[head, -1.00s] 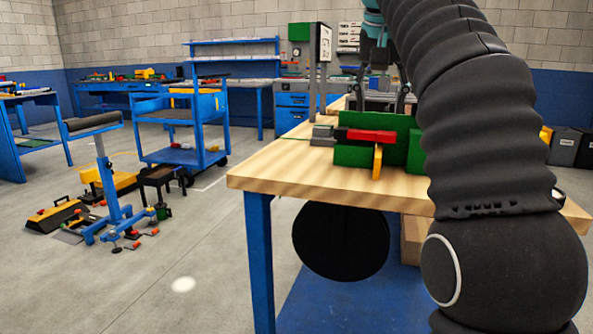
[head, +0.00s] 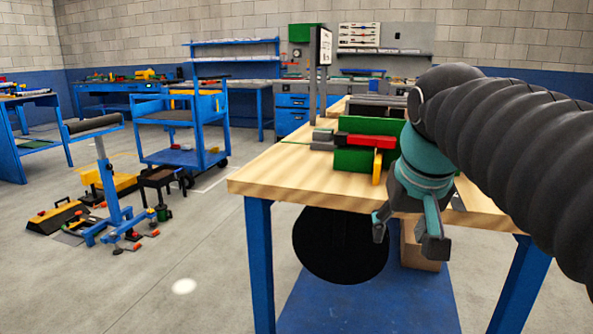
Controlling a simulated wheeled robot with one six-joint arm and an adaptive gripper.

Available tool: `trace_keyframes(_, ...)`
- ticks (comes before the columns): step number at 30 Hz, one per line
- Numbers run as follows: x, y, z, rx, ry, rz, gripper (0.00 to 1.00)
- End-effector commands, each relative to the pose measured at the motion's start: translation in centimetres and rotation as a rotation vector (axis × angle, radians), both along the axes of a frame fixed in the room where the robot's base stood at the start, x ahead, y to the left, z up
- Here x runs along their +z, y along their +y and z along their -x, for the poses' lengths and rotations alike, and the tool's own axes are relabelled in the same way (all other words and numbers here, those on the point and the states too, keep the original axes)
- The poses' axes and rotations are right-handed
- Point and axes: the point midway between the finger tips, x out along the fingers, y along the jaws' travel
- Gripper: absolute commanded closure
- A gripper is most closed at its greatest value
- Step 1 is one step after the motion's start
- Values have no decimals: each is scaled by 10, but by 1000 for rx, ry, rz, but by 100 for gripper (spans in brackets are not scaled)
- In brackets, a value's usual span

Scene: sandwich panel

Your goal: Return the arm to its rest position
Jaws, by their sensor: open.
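My gripper (head: 408,232) hangs at the end of my arm on the right of the head view, teal with grey fingers. The fingers are spread apart and point down, with nothing between them. It shows in front of the near edge of the wooden workbench (head: 290,178). My arm's dark ribbed sleeve runs from the right edge to the wrist and hides the right part of the bench.
A green block (head: 352,159), a red bar (head: 371,140) and a yellow piece (head: 377,168) are on the bench, left of my wrist. A dark round disc (head: 340,245) shows below the bench top. A blue cart (head: 183,128) stands left.

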Motion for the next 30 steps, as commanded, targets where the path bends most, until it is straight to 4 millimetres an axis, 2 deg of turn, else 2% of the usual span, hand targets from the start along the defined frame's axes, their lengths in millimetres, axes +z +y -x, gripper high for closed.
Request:
trace_keyframes(1, -17, -1, 14, 7, -2, -2, 45)
trace_keyframes(9, -113, 0, 75, 49, -23, -7, 45)
trace_keyframes(12, -142, 0, 93, 59, -30, -7, 45)
trace_keyframes(15, -164, 0, 105, 65, -33, -7, 45)
trace_keyframes(20, -178, 0, 113, 70, -36, -7, 45)
trace_keyframes(30, -178, 0, 113, 70, -35, -7, 45)
